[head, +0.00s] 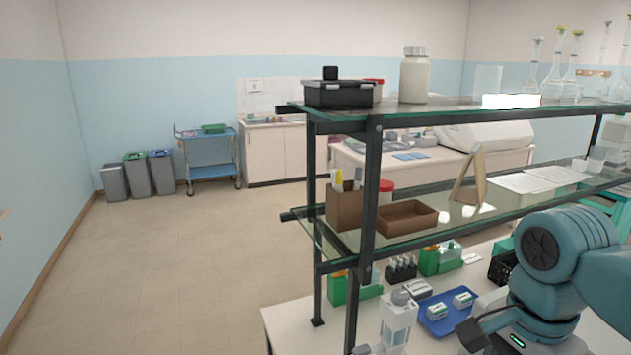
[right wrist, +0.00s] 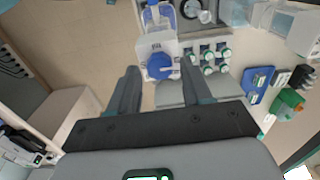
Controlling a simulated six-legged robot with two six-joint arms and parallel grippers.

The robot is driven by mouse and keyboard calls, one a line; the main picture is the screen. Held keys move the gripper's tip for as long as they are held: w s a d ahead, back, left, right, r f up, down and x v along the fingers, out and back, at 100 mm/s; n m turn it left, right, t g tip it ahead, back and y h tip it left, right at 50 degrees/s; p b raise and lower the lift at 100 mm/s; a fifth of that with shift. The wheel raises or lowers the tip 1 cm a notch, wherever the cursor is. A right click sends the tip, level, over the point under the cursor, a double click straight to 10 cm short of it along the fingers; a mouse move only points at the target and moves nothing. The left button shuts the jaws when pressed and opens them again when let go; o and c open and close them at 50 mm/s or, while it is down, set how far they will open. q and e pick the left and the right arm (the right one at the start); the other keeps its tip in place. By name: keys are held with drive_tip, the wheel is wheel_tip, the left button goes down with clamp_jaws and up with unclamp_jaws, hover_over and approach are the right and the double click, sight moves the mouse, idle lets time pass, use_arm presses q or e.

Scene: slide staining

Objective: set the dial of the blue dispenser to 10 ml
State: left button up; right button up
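The blue dispenser shows in the right wrist view as a white body (right wrist: 157,45) with a round blue dial (right wrist: 159,66) on its face and a clear and blue part above it. The dial's scale and setting are too small to read. My right gripper (right wrist: 159,70) is open, its two dark fingers apart on either side of the dial; whether they touch it cannot be told. In the head view a white and clear device (head: 398,320) stands left of my right arm; I cannot tell if it is the dispenser. My left gripper is not in view.
A two-tier glass shelf (head: 440,215) stands over the bench. A blue tray (head: 432,324) with small boxes lies close to my right arm. A rack with several capped vials (right wrist: 208,55) stands right of the dispenser in the wrist view. Open floor (head: 200,260) lies to the left.

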drive_tip(key=shift+r, duration=0.1)
drive_tip(key=shift+r, duration=2.9)
drive_tip(key=shift+s, duration=0.1)
